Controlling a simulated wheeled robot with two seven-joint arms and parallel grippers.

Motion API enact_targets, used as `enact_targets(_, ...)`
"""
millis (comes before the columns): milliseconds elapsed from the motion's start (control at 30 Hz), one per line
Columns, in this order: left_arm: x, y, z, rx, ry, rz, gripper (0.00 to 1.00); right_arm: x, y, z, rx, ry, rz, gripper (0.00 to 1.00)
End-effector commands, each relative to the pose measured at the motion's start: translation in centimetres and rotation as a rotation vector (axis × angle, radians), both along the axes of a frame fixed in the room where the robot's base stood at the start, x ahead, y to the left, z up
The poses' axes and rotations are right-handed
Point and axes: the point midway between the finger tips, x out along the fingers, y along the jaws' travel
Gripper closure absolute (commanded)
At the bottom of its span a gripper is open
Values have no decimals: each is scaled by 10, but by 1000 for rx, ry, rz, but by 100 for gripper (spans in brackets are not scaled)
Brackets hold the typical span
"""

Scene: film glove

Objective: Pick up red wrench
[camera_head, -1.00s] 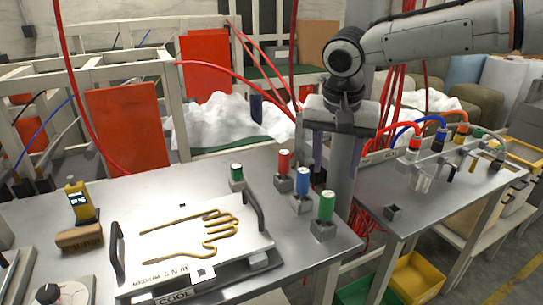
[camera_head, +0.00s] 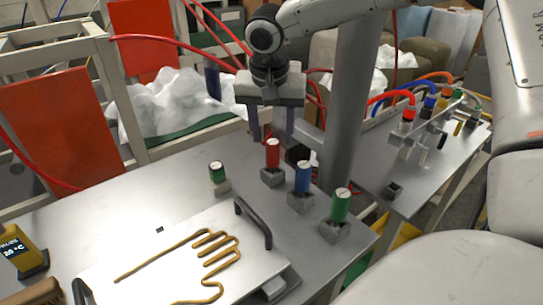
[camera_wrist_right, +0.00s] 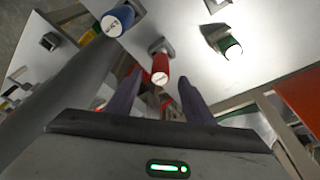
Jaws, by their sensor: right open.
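The red wrench appears to be the upright red cylinder (camera_head: 273,153) in a small grey holder on the metal table; no wrench shape shows. My right gripper (camera_head: 272,137) hangs just above or behind it, fingers pointing down, open and empty. In the right wrist view the red cylinder (camera_wrist_right: 160,68) shows between the open fingertips (camera_wrist_right: 159,80); I cannot tell whether they touch it. A blue cylinder (camera_head: 303,176) and a green one (camera_head: 341,205) stand in a row to its right. My left gripper is not in view.
A small dark green cylinder (camera_head: 217,172) stands left of the red one. A white plate (camera_head: 180,268) with a hand-shaped tan outline and a black handle (camera_head: 254,223) lies in front. A grey post (camera_head: 350,110) rises behind right. The table's left part (camera_head: 95,215) is mostly clear.

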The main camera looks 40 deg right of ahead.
Motion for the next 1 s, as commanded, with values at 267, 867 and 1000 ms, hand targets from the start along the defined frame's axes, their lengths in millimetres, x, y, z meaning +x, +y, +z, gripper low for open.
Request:
enact_targets(267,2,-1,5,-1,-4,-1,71,5,-8,-37,-1,4,-2,52)
enact_targets(867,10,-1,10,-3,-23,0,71,8,-10,-50,1,-1,0,90)
enact_targets(1000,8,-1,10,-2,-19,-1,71,8,-10,-49,0,-1,0,100)
